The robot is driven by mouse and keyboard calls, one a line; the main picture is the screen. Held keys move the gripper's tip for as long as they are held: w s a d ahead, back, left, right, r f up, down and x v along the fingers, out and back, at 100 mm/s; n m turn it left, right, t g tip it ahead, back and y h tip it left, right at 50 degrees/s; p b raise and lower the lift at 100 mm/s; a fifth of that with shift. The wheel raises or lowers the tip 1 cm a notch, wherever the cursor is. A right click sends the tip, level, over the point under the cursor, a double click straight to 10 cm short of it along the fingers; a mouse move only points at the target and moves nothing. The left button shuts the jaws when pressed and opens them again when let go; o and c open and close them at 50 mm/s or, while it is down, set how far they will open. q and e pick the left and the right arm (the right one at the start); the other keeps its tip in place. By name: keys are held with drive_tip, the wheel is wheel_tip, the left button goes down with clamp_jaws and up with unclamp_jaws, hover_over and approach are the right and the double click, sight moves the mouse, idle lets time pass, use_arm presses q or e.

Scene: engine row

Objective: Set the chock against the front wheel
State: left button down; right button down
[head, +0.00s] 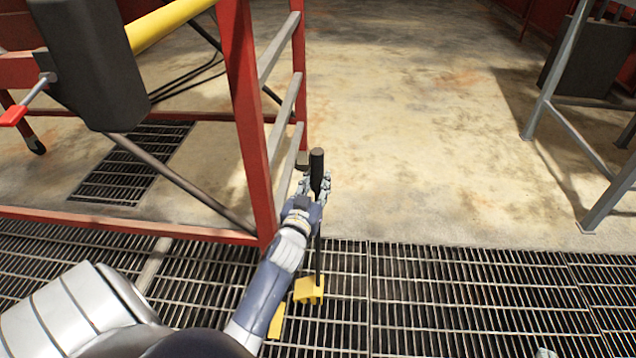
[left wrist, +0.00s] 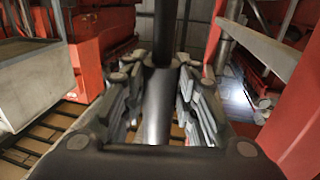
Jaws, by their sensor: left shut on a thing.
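The chock (head: 308,291) is a yellow block at the lower end of an upright dark rod (head: 317,160), low over or on the floor grating; I cannot tell if it touches. A second yellow piece (head: 277,321) shows beside it, partly hidden by my forearm. My left gripper (head: 318,184) is shut on the rod near its thick black top. In the left wrist view the rod (left wrist: 160,105) stands between the fingers. A small dark caster wheel (head: 37,147) shows under the red frame at far left; I cannot tell if it is the front wheel. A pale tip at the bottom right may be my right gripper (head: 545,353).
A red frame post (head: 250,120) with grey rails stands just left of my left gripper. A yellow bar (head: 168,22) and a dark box (head: 85,60) hang upper left. A grey metal stand (head: 545,95) is at right. Concrete floor (head: 420,130) between them is clear.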

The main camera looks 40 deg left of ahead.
use_arm(q)
drive_tip(key=shift+r, duration=0.5)
idle(0.4)
drive_tip(key=c, duration=1.2)
unclamp_jaws()
drive_tip(key=shift+s+f, duration=0.2)
drive_tip(key=shift+f, duration=0.65)
drive_tip(key=v, duration=0.8)
drive_tip(key=r+v, duration=0.1)
drive_tip(key=v, duration=0.2)
drive_tip(key=shift+s+d, duration=0.1)
drive_tip(key=shift+s, duration=0.3)
drive_tip(key=shift+r, duration=0.1)
